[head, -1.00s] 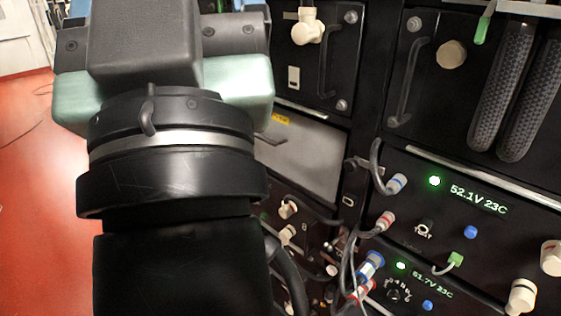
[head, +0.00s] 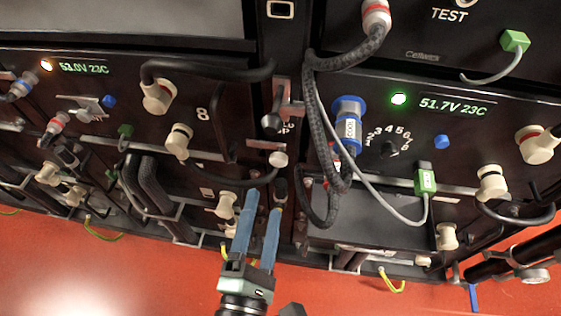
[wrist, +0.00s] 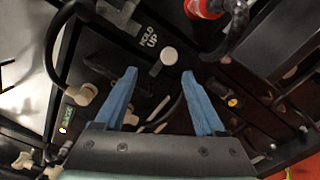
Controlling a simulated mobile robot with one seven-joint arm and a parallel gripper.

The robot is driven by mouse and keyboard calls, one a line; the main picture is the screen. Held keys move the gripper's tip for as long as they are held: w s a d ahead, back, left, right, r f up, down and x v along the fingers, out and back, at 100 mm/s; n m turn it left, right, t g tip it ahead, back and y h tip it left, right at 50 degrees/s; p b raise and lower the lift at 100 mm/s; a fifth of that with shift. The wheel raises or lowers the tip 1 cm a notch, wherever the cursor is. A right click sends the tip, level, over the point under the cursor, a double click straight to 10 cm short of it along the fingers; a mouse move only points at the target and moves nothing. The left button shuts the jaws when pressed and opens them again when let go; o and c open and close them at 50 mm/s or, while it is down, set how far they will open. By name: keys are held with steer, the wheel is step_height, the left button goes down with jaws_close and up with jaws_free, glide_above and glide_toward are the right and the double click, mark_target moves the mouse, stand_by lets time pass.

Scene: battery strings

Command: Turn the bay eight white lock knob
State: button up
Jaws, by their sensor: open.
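The bay marked 8 (head: 202,114) is left of centre in the head view. A small round white knob (head: 278,159) sits at the post right of this bay. A round white knob below the words HOLD UP also shows in the wrist view (wrist: 169,56), just beyond the fingertips. My gripper (head: 264,199) is open and empty, its blue fingers pointing up below the post. It also shows in the wrist view (wrist: 159,73). No label says which is the lock knob.
A braided dark cable (head: 326,120) hangs right of the post, close to the white knob. A blue connector (head: 348,125) and a green plug (head: 425,181) are on the right panel. Black handles and cables crowd the left bay. Red floor (head: 120,285) is open below.

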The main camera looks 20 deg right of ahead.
mark_target(278, 163)
steer(key=shift+n, duration=0.5)
steer(key=x, duration=0.4)
steer(key=f+x, duration=0.1)
steer(key=x, duration=0.3)
steer(key=p+x, duration=0.1)
steer(key=x, duration=0.3)
steer(key=shift+d+f, duration=0.3)
steer(key=shift+f, duration=0.1)
steer(key=shift+c, duration=0.4)
jaws_close()
